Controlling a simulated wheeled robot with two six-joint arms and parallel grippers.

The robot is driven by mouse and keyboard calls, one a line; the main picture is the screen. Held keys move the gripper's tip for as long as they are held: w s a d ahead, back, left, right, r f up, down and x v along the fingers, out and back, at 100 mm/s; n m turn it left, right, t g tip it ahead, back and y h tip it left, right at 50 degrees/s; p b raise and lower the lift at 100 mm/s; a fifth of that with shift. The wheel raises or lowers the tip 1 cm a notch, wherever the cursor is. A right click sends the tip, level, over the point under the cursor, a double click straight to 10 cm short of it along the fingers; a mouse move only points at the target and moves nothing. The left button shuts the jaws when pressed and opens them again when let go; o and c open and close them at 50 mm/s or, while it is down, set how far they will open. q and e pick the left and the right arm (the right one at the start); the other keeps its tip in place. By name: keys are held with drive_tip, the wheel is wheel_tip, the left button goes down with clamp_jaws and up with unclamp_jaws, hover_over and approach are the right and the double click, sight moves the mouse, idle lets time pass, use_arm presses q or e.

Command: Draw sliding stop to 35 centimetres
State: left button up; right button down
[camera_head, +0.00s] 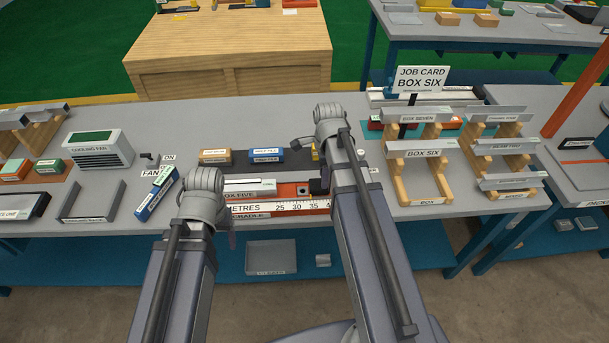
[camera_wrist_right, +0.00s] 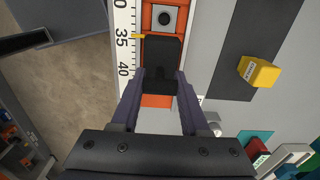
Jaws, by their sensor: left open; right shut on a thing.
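The black sliding stop (camera_wrist_right: 162,62) sits on the orange cradle rail (camera_wrist_right: 157,101) in the right wrist view. My right gripper (camera_wrist_right: 161,88) is shut on the stop. The stop's yellow pointer (camera_wrist_right: 138,36) lies at about the 35 mark on the white centimetre scale (camera_wrist_right: 122,55). In the head view the scale (camera_head: 260,208) runs along the front of the cradle, and my right arm hides part of it. My left gripper (camera_head: 205,183) is near the scale's left end, and its fingers are mostly hidden.
A pale bar labelled BOX FIVE (camera_head: 248,187) lies behind the scale. A yellow block (camera_wrist_right: 259,73) stands on a dark mat (camera_wrist_right: 235,40) beside the rail. Wooden racks with bars (camera_head: 420,153) stand to the right. A job card (camera_head: 420,79) reads BOX SIX.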

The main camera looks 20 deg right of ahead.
drive_tip(key=shift+s+d, duration=0.2)
drive_tip(key=shift+d, duration=0.35)
drive_tip(key=shift+c, duration=2)
unclamp_jaws()
drive_tip(key=shift+r, duration=0.1)
wheel_tip(320, 180, up, 8)
drive_tip(key=p, duration=0.7)
drive_tip(key=shift+f+p, duration=0.2)
drive_tip(key=shift+p, duration=0.2)
